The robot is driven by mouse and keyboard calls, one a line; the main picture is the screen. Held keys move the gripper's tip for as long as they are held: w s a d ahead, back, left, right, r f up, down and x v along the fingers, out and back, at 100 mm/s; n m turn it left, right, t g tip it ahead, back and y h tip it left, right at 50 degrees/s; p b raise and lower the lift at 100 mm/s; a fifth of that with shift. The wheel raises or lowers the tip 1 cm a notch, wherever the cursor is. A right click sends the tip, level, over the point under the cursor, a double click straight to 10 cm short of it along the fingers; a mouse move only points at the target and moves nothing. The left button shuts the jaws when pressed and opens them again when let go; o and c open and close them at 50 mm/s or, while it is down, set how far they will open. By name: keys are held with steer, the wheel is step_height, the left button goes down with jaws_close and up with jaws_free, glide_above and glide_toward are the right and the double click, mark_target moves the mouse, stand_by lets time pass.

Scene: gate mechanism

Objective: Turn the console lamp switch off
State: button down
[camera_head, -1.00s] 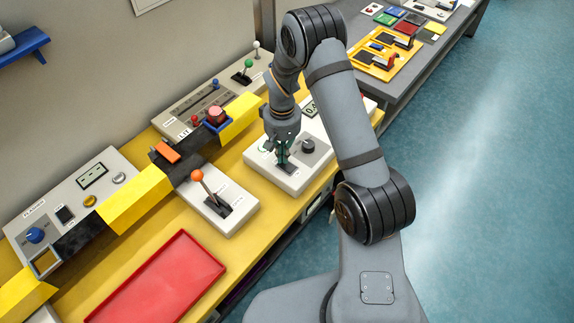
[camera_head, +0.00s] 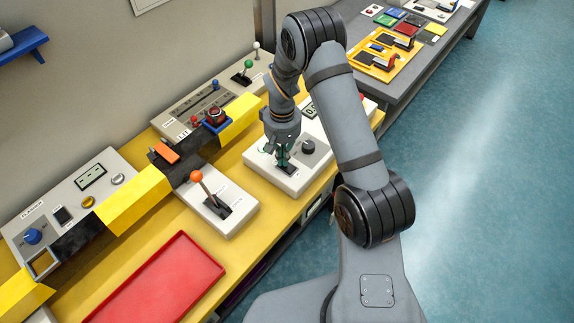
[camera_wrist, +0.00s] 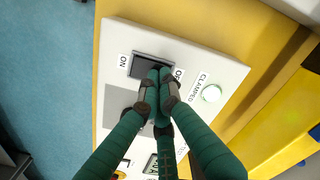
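The console (camera_head: 262,161) is a pale box on the yellow bench, below my arm in the head view. In the wrist view, its dark switch (camera_wrist: 140,66) sits in a recess, with an ON label (camera_wrist: 122,61) on the left and a partly covered OFF label (camera_wrist: 178,74) on the right. My gripper (camera_head: 284,163) points down at the switch. In the wrist view, its green and dark fingers (camera_wrist: 160,78) are together, with tips over the OFF-side end of the switch. They hide that end; contact is unclear. A round pale lamp (camera_wrist: 211,93) with a green rim sits beside the CLAMPED label.
A black knob (camera_head: 308,146) is right of my gripper. An orange-tipped lever box (camera_head: 236,207) stands to the left. A red tray (camera_head: 160,283) lies at the front left.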

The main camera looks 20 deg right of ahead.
steer(key=shift+r+p, duration=2.15)
steer(key=shift+r, duration=1.3)
steer(key=shift+f, duration=0.15)
